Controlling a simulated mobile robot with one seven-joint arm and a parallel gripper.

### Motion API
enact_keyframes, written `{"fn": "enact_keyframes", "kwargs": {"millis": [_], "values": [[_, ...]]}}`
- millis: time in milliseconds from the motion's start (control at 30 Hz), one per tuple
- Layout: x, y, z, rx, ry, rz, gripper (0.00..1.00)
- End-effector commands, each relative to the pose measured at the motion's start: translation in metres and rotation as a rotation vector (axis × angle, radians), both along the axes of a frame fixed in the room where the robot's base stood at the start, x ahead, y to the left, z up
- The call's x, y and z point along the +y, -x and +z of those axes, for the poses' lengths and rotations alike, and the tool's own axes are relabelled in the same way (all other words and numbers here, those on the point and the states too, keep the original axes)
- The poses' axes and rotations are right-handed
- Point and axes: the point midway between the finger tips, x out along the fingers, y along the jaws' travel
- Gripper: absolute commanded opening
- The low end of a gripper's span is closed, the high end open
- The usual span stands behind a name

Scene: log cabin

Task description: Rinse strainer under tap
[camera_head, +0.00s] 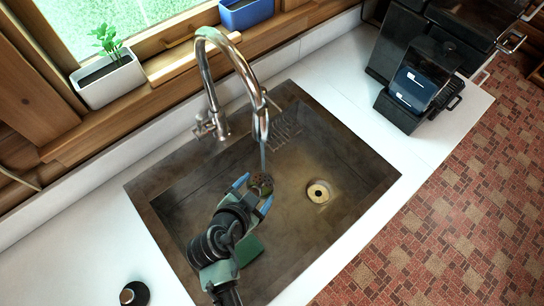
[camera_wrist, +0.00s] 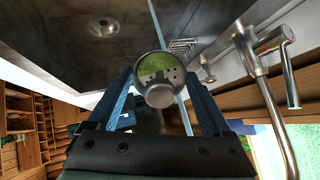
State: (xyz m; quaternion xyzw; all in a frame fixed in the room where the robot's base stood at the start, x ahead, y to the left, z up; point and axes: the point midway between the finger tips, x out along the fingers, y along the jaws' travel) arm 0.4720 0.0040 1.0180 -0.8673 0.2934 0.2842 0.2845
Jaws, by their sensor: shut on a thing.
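The tap (camera_head: 208,85) is a tall curved metal faucet at the sink's back edge, and a thin stream of water (camera_head: 263,158) falls from its spout. My gripper (camera_head: 257,189) is over the sink, its blue fingers shut on the small round strainer (camera_head: 261,183). In the wrist view the strainer (camera_wrist: 159,82) is a metal cup with small holes and a green patch inside, between the two fingertips (camera_wrist: 160,90). In the head view the stream comes down at the strainer; in the wrist view it passes along the strainer's right side. Exact contact is hard to tell.
The dark sink basin (camera_head: 335,172) has a round drain (camera_head: 318,192) right of my gripper. A green sponge (camera_head: 249,250) lies in the sink beside my arm. A black coffee machine (camera_head: 415,85) stands on the right counter. A potted plant (camera_head: 107,75) sits on the sill.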

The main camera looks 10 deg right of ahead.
Motion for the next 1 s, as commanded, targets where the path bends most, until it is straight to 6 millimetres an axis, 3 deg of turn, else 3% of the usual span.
{"fn": "enact_keyframes", "kwargs": {"millis": [567,1000], "values": [[0.0,0.0,0.001,0.0,0.0,0.0,0.11],[0.015,0.028,0.028,0.0,0.0,0.001,0.11]]}}
